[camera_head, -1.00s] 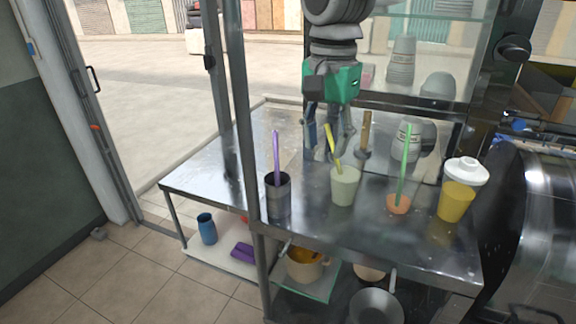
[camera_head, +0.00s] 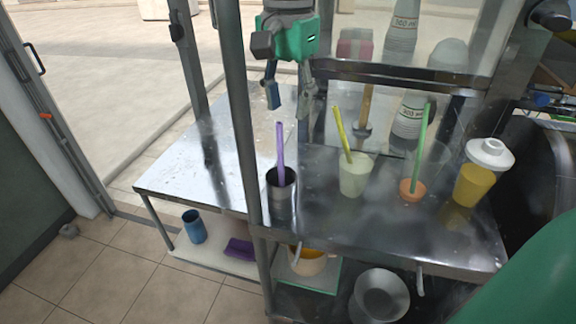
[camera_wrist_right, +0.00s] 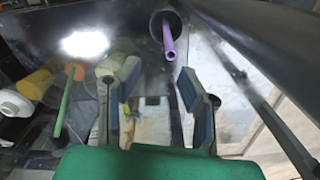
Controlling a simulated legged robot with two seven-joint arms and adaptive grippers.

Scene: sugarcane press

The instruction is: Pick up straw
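A purple straw (camera_head: 280,145) stands tilted in a dark metal cup (camera_head: 281,192). A yellow straw (camera_head: 343,132) leans in a pale green cup (camera_head: 354,178). A green straw (camera_head: 421,140) stands in a clear cup with orange contents (camera_head: 412,190). My right gripper (camera_head: 287,98) is open and empty, above and apparently behind the purple straw. In the right wrist view, the purple straw (camera_wrist_right: 168,38) lies just beyond the gap between the open fingers (camera_wrist_right: 160,88), with no contact visible. My left gripper is not in view.
The cups stand on a metal table (camera_head: 190,170). A metal post (camera_head: 240,110) rises near the purple straw, left of it. A yellow cup with a white lid (camera_head: 474,185) stands at right. A wooden-handled tool (camera_head: 365,105) is behind the yellow straw. The table's left part is clear.

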